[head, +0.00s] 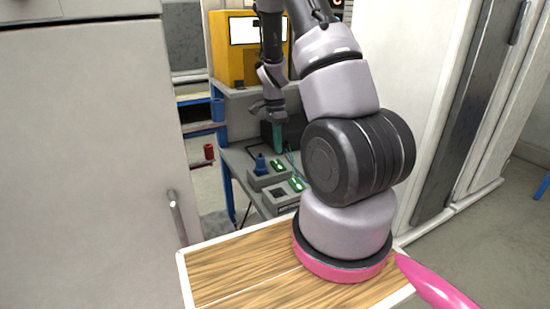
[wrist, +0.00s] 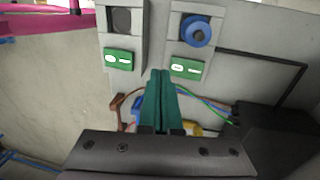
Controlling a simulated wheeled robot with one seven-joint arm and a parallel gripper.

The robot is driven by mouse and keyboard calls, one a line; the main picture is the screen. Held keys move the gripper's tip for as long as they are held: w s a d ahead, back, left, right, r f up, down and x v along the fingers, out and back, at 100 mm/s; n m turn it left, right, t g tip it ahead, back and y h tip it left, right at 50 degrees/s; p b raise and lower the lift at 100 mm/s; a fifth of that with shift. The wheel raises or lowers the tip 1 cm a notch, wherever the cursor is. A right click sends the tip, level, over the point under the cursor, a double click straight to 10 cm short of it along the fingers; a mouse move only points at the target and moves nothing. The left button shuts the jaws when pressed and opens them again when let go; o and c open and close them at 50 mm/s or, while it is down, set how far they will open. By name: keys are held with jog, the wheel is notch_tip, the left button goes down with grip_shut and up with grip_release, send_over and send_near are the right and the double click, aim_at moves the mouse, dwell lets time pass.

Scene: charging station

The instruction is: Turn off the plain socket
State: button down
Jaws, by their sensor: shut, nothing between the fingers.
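Two grey socket blocks stand side by side on the grey table. The plain socket (head: 282,196), with an empty dark square recess, is the nearer one in the head view; it is at upper left in the wrist view (wrist: 121,20). Its green switch plate (head: 298,184) shows below the recess in the wrist view (wrist: 118,60). My gripper (head: 278,150) has its green fingers shut and empty. In the wrist view its fingertips (wrist: 160,74) appear between the two switch plates, closer to the plugged socket's plate (wrist: 187,69). Contact cannot be told.
The other socket holds a blue plug (head: 261,163), also seen in the wrist view (wrist: 197,31). Coloured wires and a black box (wrist: 275,135) lie near the fingers. A yellow machine (head: 232,62) stands behind. A large pale cabinet (head: 80,150) fills the left.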

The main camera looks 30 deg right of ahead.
notch_tip(320, 180, up, 8)
jog(key=s, duration=0.1)
jog(key=shift+f, duration=0.15)
jog(key=shift+d, duration=0.1)
jog(key=s+a+r+n+t+y, duration=0.1)
jog(key=s+a+r+n+t, duration=0.15)
jog(key=r, duration=0.55)
jog(key=s+a+r+n+t, duration=0.2)
jog(key=s+a+r+n, duration=0.15)
jog(key=r, duration=0.55)
jog(key=s+a+r+n+t, duration=0.2)
jog(key=s+a+r+n, duration=0.1)
jog(key=s+r, duration=0.2)
jog(key=s+a+r+n+t+y, duration=0.1)
jog(key=s+a+r+n+t, duration=0.1)
jog(key=s, duration=0.5)
notch_tip(320, 180, up, 3)
jog(key=a+n, duration=0.1)
jog(key=n, duration=0.1)
jog(key=shift+s+a+r+n, duration=0.2)
jog(key=shift+s+a+n, duration=0.1)
jog(key=shift+a, duration=0.1)
